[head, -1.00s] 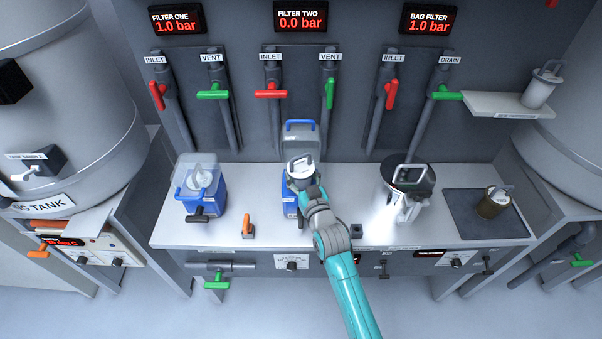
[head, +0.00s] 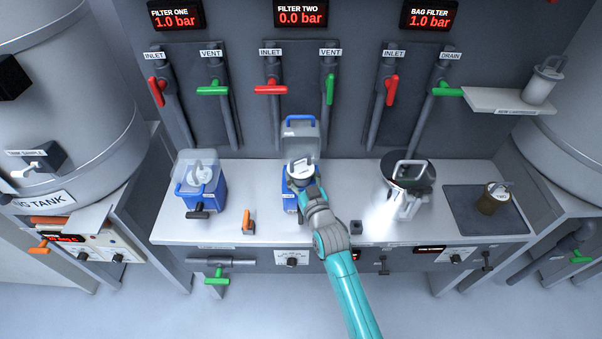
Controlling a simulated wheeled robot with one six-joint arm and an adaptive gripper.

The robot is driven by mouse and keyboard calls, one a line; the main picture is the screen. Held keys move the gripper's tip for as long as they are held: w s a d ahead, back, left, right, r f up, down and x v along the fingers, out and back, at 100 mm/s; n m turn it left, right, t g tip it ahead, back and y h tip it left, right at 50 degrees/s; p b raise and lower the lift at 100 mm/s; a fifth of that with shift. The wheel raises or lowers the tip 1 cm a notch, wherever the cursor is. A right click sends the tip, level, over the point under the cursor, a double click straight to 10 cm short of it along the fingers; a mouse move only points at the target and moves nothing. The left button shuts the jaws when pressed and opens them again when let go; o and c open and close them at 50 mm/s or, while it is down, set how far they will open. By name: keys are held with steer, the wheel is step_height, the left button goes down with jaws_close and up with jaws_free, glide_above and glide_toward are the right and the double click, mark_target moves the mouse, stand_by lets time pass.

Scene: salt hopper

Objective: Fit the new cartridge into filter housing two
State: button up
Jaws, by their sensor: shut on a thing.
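Filter housing two (head: 287,201) is the blue housing in the middle of the bench. Its clear lid with a blue handle (head: 301,121) stands open behind it. My gripper (head: 302,180) is over the housing's mouth, shut on a white-topped cartridge (head: 301,163). The cartridge is at the mouth, and its lower part is hidden by my gripper and the housing. I cannot tell how deep it sits. A brown cartridge (head: 487,204) stands on the dark tray at right.
Housing one (head: 205,193), with its clear lid down, is to the left. The shiny bag filter (head: 396,194) is to the right. An orange-handled tool or lever (head: 247,220) is at the front. The filter two display (head: 300,14) reads 0.0 bar; its inlet handle (head: 271,87) is red.

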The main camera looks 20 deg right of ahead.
steer(key=shift+f, duration=0.4)
steer(key=o, duration=1.3)
steer(key=shift+f, duration=0.1)
steer(key=shift+o, duration=0.5)
steer(key=shift+f, duration=0.1)
